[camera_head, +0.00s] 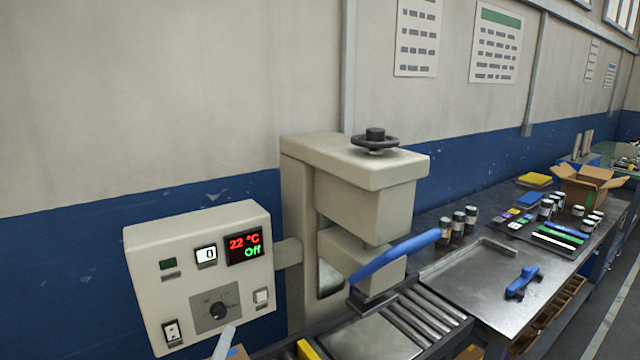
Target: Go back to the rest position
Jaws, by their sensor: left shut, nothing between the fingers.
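My left gripper (225,340) shows only as a pale grey tip at the bottom edge, below the control box. It is shut and empty, and the rest of it is out of the picture. It appears in front of the lower edge of the control box (145,285); I cannot tell whether it touches anything. My right gripper is not in view. The wrapping machine (300,210) stands in the middle with its blue lever (395,256) slanting up to the right. The box's display (245,247) reads 22 °C and Off, and the counter (206,254) reads 0.
A roller conveyor (420,316) runs beneath the machine head. To its right, a metal tray (480,266), a blue-handled tool (522,282), several jars (457,227) and an open cardboard box (585,184) are on the bench. A yellow part (312,350) shows at the bottom edge.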

